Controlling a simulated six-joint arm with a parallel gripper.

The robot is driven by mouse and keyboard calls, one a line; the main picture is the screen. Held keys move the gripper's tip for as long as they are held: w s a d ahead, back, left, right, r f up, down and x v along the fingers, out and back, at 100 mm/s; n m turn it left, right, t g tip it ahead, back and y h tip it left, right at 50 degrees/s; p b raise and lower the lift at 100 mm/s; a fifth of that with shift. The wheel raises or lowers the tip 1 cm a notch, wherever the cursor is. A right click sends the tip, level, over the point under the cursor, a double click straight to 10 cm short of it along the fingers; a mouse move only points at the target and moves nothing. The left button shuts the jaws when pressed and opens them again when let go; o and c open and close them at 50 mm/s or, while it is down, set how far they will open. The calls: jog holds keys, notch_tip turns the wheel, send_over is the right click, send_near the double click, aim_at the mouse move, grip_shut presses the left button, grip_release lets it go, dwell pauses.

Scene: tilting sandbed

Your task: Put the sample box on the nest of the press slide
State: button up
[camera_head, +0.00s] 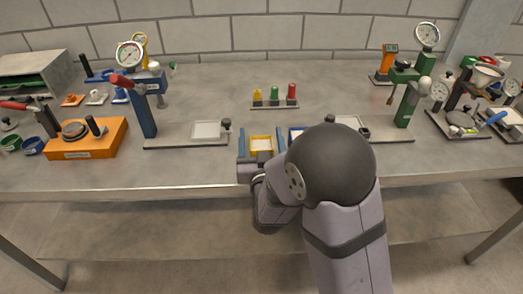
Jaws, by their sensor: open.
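A small yellow-rimmed box (262,145) with a pale inside sits near the front of the table. I take it to be the sample box. My gripper (261,133) is open, with one finger on the left and one on the right of this box. I cannot tell whether the fingers touch it. A blue-rimmed box (294,133) shows just to the right, mostly hidden by my arm. The blue press (146,105) at left has a flat slide with a pale square nest (207,130). The green press (407,100) at right has a similar nest (349,121), partly hidden by my arm.
An orange block with a round dark part (75,137) stands at the front left. A stand with yellow, green and red pieces (274,97) is at the back middle. A scale-like apparatus (462,122) is at right. The table between the left slide and the stand is clear.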

jog(key=shift+w, duration=0.45)
jog(key=shift+c, duration=0.4)
jog(key=c, duration=1.2)
jog(key=shift+c, duration=0.2)
jog(key=shift+r, duration=0.1)
notch_tip(320, 180, up, 21)
jog(key=p, duration=1.1)
jog(key=shift+p, duration=0.3)
